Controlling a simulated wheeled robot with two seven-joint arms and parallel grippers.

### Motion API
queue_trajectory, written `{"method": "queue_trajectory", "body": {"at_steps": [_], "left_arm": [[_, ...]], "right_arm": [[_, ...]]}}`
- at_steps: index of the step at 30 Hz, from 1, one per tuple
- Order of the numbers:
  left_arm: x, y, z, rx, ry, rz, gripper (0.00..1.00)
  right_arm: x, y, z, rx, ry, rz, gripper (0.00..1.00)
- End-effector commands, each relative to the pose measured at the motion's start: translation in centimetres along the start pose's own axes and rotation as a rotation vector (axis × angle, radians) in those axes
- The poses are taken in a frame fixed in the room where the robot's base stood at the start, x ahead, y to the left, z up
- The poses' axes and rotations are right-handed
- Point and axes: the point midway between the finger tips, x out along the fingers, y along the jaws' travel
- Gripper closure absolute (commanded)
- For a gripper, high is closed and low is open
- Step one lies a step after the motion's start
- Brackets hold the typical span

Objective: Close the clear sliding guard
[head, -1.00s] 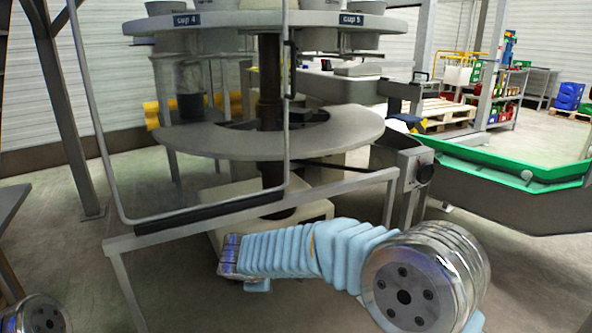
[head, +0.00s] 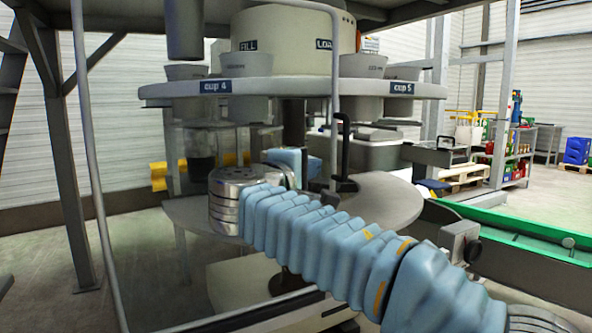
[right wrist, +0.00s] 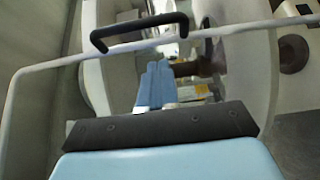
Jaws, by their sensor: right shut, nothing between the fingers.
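The clear sliding guard (head: 335,90) shows as a pale tube frame with a see-through pane, in front of the round cup machine. A black handle (head: 344,150) sits at its right upright. In the right wrist view the handle (right wrist: 140,30) stands above the pale frame bar. My right gripper (head: 312,163) is shut and empty, just left of the handle in the head view. In the right wrist view its blue fingers (right wrist: 157,68) lie together below the handle, apart from it in the picture. My arm hides the guard's lower right part. My left gripper is not in view.
The machine's upper ring (head: 290,89) carries several cups, with a lower round plate (head: 385,200) beneath. A green-edged trough (head: 520,240) stands at right. Shelves and pallets are far behind. Open floor shows at left.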

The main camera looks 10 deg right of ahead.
Motion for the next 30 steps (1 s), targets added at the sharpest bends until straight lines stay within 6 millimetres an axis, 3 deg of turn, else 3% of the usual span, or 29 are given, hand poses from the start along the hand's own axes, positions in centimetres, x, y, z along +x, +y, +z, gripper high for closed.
{"method": "queue_trajectory", "body": {"at_steps": [3,9,30], "left_arm": [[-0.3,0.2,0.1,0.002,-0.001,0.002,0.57],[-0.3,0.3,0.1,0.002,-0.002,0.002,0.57],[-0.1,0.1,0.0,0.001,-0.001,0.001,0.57]], "right_arm": [[2.0,0.1,0.7,0.0,-0.002,-0.001,1.0],[3.6,0.0,2.3,-0.001,0.0,-0.001,1.0],[4.6,-0.2,3.2,-0.001,-0.001,-0.001,1.0]]}}
